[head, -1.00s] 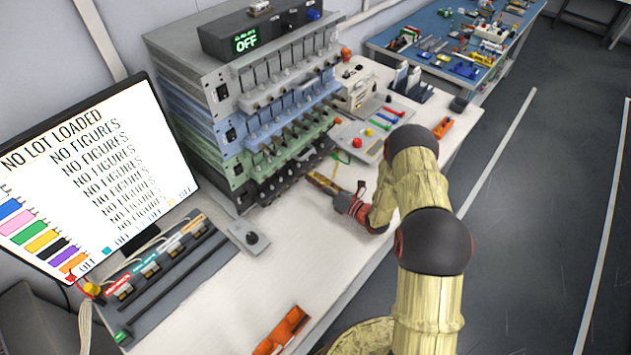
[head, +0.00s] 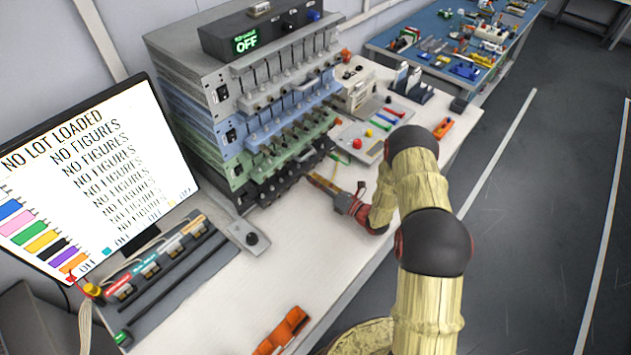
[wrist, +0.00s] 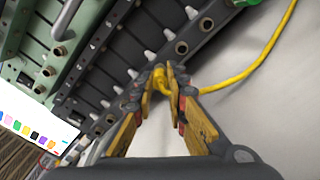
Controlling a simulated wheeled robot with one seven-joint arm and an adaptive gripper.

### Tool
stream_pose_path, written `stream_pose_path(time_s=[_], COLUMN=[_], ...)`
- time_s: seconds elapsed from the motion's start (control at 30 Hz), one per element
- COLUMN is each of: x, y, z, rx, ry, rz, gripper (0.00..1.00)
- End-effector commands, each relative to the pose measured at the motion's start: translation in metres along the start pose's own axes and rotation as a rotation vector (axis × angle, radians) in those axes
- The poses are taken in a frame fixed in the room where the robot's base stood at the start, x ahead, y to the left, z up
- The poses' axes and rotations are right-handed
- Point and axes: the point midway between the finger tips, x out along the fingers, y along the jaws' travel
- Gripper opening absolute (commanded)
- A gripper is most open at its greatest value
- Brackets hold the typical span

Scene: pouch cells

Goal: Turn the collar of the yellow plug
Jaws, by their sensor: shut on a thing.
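The yellow plug (wrist: 160,77) sits at the lower edge of the black rack unit in the wrist view, with a yellow cable (wrist: 240,77) running off to the right. My gripper (wrist: 165,72) is shut on the plug, one finger on each side of it, and the fingers hide most of its collar. I cannot tell how far the collar is turned. In the head view my gripper (head: 312,180) reaches to the front of the black unit (head: 285,180), and the plug is too small to make out.
Grey, blue and green rack units (head: 240,145) are stacked above the black one. A monitor (head: 85,175) stands at the left. A control panel with coloured buttons (head: 370,135) and an orange object (head: 282,330) lie on the white bench.

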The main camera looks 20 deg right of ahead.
Motion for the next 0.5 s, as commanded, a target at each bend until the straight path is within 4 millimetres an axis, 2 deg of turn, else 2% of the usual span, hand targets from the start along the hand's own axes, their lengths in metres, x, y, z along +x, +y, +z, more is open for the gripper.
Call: stream_pose_path(time_s=[0.27, 0.5], x=[-0.0004, -0.0004], y=[-0.0010, -0.0015], z=[-0.0003, -0.0007], rx=[-0.022, -0.132], ry=[0.000, -0.001], rz=[-0.002, -0.002], gripper=[0.00, 0.00])
